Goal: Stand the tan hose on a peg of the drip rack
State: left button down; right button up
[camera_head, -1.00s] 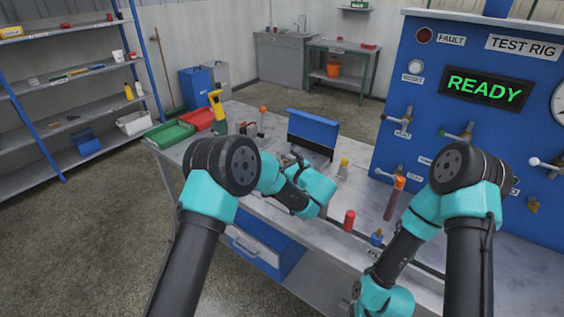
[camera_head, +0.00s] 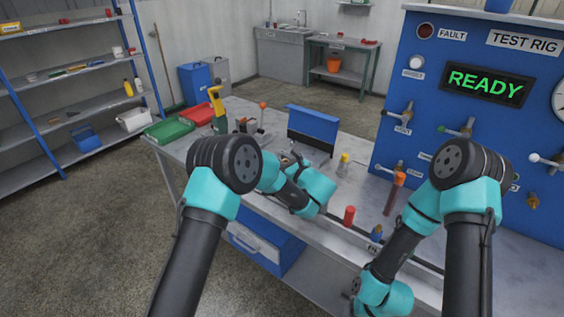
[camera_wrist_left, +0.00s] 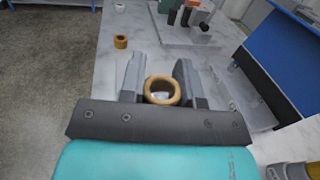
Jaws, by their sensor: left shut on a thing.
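The tan hose (camera_wrist_left: 175,82) shows end-on as a tan ring with an open bore in the left wrist view. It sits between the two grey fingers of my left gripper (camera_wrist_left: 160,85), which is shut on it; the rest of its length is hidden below. My right gripper is out of view.
A blue panel (camera_head: 312,126) stands behind my left gripper. A red cylinder (camera_head: 349,215) and an orange-topped piece (camera_head: 395,192) stand to its right. Green (camera_head: 168,131) and red bins lie at far left.

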pick_arm(q)
jog(key=shift+s+f, duration=0.1)
jog(key=shift+f, duration=0.6)
jog(key=c, duration=0.8)
grip_release()
jog(key=shift+a, duration=0.1)
jog(key=shift+o, duration=0.2)
jog(key=shift+s, duration=0.1)
jog(key=v, duration=1.7)
jog(key=shift+d+r, duration=0.25)
jog(key=shift+r, duration=0.2)
